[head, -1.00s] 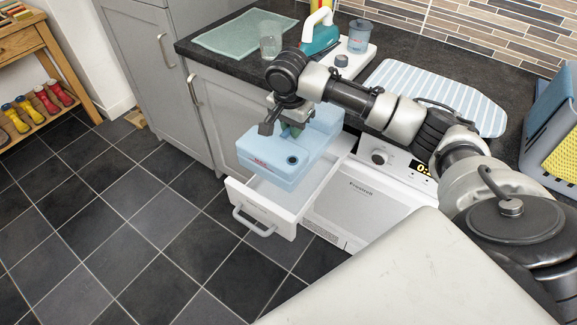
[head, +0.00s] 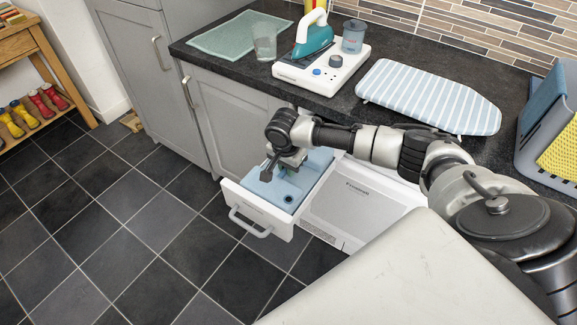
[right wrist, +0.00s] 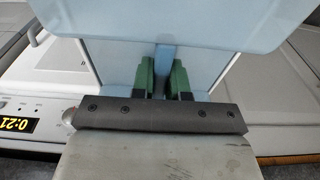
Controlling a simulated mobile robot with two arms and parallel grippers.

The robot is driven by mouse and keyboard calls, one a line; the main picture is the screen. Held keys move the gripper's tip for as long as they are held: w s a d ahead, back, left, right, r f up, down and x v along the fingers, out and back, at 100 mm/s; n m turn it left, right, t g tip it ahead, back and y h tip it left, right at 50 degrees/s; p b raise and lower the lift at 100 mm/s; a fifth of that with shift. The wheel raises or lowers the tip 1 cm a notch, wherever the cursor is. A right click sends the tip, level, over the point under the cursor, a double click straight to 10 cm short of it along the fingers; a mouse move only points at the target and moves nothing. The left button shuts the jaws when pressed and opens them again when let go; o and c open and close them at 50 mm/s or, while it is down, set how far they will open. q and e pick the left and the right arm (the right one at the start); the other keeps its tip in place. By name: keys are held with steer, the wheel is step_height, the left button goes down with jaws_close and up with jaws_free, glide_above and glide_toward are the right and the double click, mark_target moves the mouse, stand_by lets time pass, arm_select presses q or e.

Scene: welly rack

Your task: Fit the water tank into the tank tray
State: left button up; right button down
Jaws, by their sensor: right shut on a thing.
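The light blue water tank (head: 270,190) sits down inside the white pulled-out tank tray (head: 283,225), its top about level with the tray's rim. Whether it is fully seated at the back is hidden by my arm. My right gripper (head: 283,170) is over the tank. In the right wrist view its green finger pads (right wrist: 163,82) are shut on a narrow blue rib of the tank (right wrist: 165,25). My left gripper is not in view.
The white appliance (head: 350,205) stands right of the tray, under the dark worktop. On the worktop are a steam iron (head: 313,45) on a white base, a clear glass (head: 265,42) and a striped ironing board (head: 430,97). The tiled floor ahead of the tray is clear.

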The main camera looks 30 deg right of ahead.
steer(key=c, duration=1.1)
jaws_free()
steer(key=shift+r, duration=0.1)
steer(key=r, duration=0.4)
steer(key=a+r, duration=0.1)
steer(key=r, duration=0.7)
steer(key=shift+s+a, duration=0.2)
steer(key=shift+s, duration=0.1)
steer(key=shift+f, duration=0.15)
